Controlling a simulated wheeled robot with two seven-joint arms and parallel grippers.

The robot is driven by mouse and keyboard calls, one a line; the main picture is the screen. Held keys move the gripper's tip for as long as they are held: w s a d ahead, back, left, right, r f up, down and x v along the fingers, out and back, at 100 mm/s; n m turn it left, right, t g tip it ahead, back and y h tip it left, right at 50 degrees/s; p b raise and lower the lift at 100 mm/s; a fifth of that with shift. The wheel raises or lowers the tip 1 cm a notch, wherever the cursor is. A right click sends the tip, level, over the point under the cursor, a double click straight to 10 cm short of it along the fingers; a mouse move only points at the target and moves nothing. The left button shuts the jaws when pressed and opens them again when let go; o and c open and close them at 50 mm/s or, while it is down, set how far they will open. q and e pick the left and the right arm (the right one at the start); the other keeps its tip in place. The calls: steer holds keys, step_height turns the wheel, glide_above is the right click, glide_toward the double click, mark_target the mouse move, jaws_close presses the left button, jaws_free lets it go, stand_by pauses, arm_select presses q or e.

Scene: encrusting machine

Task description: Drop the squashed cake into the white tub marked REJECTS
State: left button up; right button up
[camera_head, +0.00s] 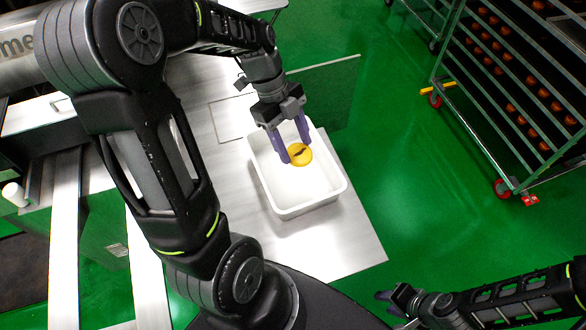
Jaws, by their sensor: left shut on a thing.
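The squashed cake (299,154) is a flattened yellow-orange round with a dark mark on top. My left gripper (296,150) has its purple fingers shut on it, over the far part of the white tub (318,206). The cake appears above the tub's floor; its exact height is hard to judge. The tub is open and otherwise looks empty. No REJECTS marking can be read from here. My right gripper (384,303) is low at the bottom right, away from the tub, and its fingers are small and partly unclear.
The tub stands on a metal table (350,246) with its edge close on the right. A wheeled rack (490,110) with several orange-brown cakes stands at the upper right. A clear panel (330,92) rises behind the tub. Green floor (400,170) lies between table and rack.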

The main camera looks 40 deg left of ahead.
mark_target(292, 148)
arm_select(q)
steer(key=shift+f+b, duration=0.75)
steer(key=shift+f, duration=0.95)
steer(key=o, duration=1.5)
steer(key=shift+c, duration=0.2)
steer(key=shift+r, duration=0.1)
steer(key=v, duration=0.7)
steer(key=shift+r, duration=0.3)
steer(key=shift+a, duration=0.1)
